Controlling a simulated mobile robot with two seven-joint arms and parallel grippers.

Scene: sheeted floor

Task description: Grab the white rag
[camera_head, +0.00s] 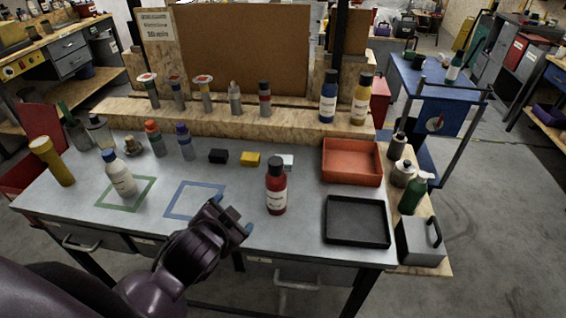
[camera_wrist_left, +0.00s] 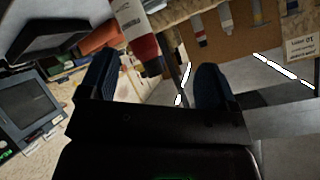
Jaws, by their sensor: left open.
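A small white item (camera_head: 286,161) lies at the back of the grey table (camera_head: 110,219), right of a small yellow block (camera_head: 250,159) and a black one (camera_head: 218,156). I cannot tell whether it is the white rag; no clear cloth shows. My left gripper (camera_head: 236,217) is over the front middle of the table, left of a red bottle (camera_head: 276,188) and well short of the white item. In the left wrist view its two dark fingers (camera_wrist_left: 154,86) are apart with nothing held. A red-and-white bottle (camera_wrist_left: 136,38) shows beyond them. My right gripper is not in view.
A red tray (camera_head: 351,181) and a black tray (camera_head: 357,243) are at the table's right. A white bottle (camera_head: 119,174) stands at left by a green square outline. Several bottles line the wooden shelf (camera_head: 215,118). A blue square outline (camera_head: 195,183) is empty.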

